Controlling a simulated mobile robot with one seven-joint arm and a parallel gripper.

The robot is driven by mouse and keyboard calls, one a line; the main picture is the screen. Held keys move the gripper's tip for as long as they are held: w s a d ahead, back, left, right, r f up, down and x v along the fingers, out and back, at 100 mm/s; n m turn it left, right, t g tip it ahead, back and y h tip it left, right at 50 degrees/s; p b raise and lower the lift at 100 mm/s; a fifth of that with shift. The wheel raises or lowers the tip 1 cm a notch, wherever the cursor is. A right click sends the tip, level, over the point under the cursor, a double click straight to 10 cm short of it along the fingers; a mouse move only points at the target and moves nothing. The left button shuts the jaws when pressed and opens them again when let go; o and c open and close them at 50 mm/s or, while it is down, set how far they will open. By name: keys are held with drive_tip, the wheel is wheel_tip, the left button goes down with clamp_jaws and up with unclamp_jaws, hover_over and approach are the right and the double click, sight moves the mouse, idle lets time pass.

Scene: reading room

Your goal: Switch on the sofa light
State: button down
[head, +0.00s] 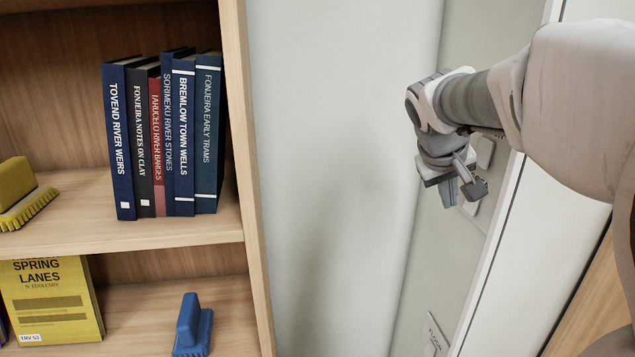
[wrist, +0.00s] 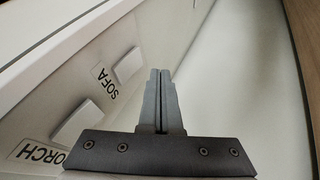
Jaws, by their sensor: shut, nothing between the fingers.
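The sofa switch (wrist: 128,65) is a pale rocker on the wall, beside a label reading SOFA (wrist: 104,82), in the wrist view. A second rocker (wrist: 75,122) sits by a partly cut-off label ending in ORCH (wrist: 40,152). My gripper (wrist: 160,73) is shut and empty, its fingertips to the right of the sofa switch in the picture and apart from it. In the head view my gripper (head: 462,192) hangs in front of the switch wall, partly covering the pale switches (head: 485,152) there. Whether the sofa switch is on or off cannot be told.
A white frame edge (head: 492,250) runs to the right of the switches. A wooden bookcase (head: 245,130) with several books, a yellow brush (head: 22,195) and a blue brush (head: 193,328) stands left.

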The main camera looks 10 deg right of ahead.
drive_tip(key=a+b+v, duration=0.1)
drive_tip(key=v, duration=0.9)
drive_tip(key=shift+a+f, duration=0.25)
drive_tip(key=shift+a, duration=0.05)
